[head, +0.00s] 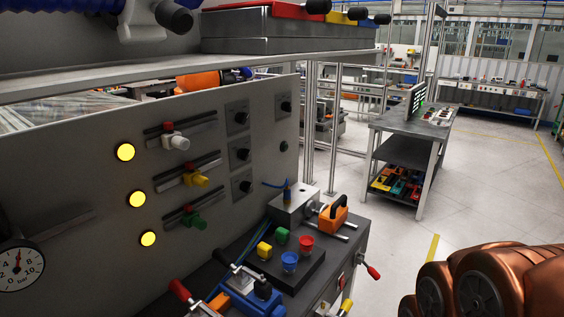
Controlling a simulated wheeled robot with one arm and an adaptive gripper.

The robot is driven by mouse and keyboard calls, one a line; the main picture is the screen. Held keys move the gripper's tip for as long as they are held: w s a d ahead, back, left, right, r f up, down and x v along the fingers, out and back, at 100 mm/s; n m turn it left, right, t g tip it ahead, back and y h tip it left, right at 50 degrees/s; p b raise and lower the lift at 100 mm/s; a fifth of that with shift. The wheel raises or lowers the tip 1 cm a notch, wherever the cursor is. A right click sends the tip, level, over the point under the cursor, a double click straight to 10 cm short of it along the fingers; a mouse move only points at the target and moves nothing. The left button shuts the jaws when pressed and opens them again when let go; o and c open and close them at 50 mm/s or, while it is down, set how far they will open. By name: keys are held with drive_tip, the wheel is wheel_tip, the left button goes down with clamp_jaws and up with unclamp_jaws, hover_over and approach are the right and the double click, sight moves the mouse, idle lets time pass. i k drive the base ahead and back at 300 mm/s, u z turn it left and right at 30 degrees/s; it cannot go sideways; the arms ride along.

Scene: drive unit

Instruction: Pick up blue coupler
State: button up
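A small blue coupler (289,261), shaped like a cup, stands upright on a dark block (300,277) on the workbench, at the lower middle of the head view. A similar red piece (306,242) stands just behind it. A green piece (281,235) and a yellow piece (264,250) stand to its left. They appear close together but apart. My gripper is not in view. Copper-coloured rounded links, which seem to be my arm, show at the lower right, well away from the coupler.
A blue clamp-like device (240,297) with red and black handles lies left of the block. An orange-handled tool (333,217) stands behind. A grey panel (80,190) with lamps and knobs rises at left, beneath a shelf (200,72). Open floor (400,225) lies right.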

sight(287, 192)
drive_tip(key=z, duration=0.85)
drive_tip(key=i, duration=2.75)
drive_tip(key=u, duration=3.4)
